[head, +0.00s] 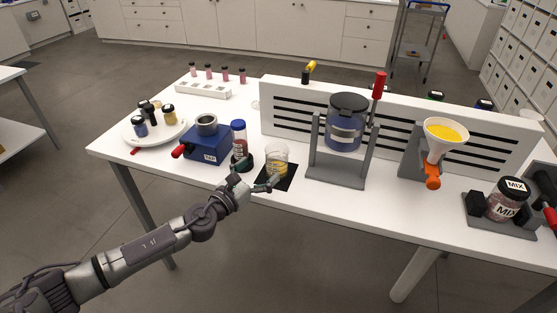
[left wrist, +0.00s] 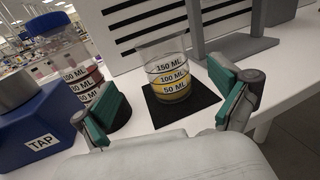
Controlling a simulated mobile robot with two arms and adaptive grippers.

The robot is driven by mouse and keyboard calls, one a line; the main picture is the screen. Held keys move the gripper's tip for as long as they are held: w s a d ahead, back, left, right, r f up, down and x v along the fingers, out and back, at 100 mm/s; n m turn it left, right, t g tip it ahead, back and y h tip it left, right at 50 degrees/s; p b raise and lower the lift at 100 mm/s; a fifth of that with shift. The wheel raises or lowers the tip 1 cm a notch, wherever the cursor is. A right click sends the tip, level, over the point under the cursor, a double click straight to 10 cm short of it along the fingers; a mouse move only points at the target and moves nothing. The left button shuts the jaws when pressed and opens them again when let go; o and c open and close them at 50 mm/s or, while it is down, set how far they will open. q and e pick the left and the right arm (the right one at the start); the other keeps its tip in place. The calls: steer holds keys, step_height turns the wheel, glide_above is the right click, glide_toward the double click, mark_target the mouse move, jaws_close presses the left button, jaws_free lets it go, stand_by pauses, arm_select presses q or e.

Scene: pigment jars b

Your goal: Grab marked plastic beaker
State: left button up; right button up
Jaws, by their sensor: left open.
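The marked plastic beaker (head: 277,160) is clear, with black-on-white volume labels and some yellow powder at the bottom. It stands upright on a black square mat (head: 283,183). In the left wrist view the beaker (left wrist: 165,72) shows 150, 100 and 50 ML marks. My left gripper (head: 254,186) is open in front of the beaker. In the left wrist view its green-padded fingers (left wrist: 168,108) are spread to either side, with the beaker beyond them and nothing between the tips. My right gripper is not seen.
A blue-lidded marked container (head: 239,140) stands close left of the beaker, beside the left finger. A blue TAP box (head: 208,147) is further left. A grey stand with a blue jar (head: 345,125) is at right. A slotted white panel (head: 283,110) rises behind.

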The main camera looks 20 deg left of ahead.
mark_target(270, 163)
arm_select(q)
steer(key=shift+x, duration=1)
steer(key=x, duration=0.5)
steer(key=shift+d+f+p, duration=0.1)
steer(key=shift+d+p, duration=0.2)
steer(key=shift+p, duration=0.05)
steer(key=shift+s+a, duration=0.1)
steer(key=shift+c, duration=0.7)
steer(key=c, duration=1.1)
